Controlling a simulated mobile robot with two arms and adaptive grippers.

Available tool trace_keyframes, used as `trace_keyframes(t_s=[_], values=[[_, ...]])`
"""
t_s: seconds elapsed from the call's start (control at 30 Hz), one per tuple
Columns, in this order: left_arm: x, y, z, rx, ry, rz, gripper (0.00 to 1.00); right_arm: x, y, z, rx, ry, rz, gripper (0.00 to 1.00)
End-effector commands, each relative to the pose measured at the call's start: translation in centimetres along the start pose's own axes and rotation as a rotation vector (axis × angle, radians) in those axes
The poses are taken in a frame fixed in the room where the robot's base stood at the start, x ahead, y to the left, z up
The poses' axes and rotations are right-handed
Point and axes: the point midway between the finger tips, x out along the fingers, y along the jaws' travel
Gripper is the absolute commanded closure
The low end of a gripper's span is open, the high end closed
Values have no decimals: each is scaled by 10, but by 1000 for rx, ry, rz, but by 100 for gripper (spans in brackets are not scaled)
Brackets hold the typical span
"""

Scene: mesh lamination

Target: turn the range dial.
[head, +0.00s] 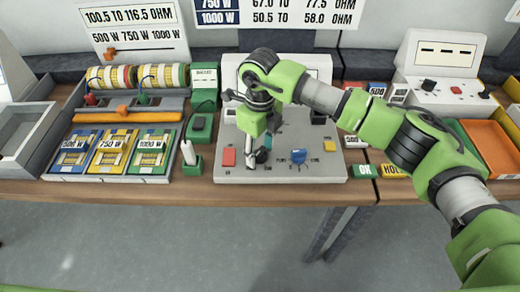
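My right arm reaches in from the right over a grey console (315,172) on the bench. My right gripper (251,158) points down at the console's front left part. Its fingers look close together, but I cannot tell whether they are open or shut. A red block (229,157) is just left of the fingertips and a teal piece (262,155) just right of them. A blue knob-like part (298,156) and a yellow button (329,146) lie further right. I cannot tell which part is the range dial; the arm hides the console's middle. My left gripper is not in view.
A white-tipped tool (188,152) stands in a green holder left of the console. Green OK (364,171) and yellow HOLD (394,171) tags and an orange tray (492,146) are right.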

Motion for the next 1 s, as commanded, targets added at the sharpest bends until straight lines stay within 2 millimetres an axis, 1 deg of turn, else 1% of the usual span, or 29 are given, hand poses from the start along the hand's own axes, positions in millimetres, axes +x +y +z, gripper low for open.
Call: trace_keyframes(t_s=[0.23,0.37,0.47,0.7,0.8,0.9,1.0], values=[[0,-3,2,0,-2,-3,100,0,0,0,-1,1,0,55],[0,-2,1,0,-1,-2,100,-11,0,0,-2,-1,-1,55],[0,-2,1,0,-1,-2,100,-29,-1,0,-2,-2,-3,55],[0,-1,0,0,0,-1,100,-81,0,1,-2,-2,-2,55],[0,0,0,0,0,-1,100,-98,0,0,-2,-1,-2,55],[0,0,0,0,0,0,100,-110,0,0,-1,-1,-2,55],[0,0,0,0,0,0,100,-117,0,0,0,1,0,55]])
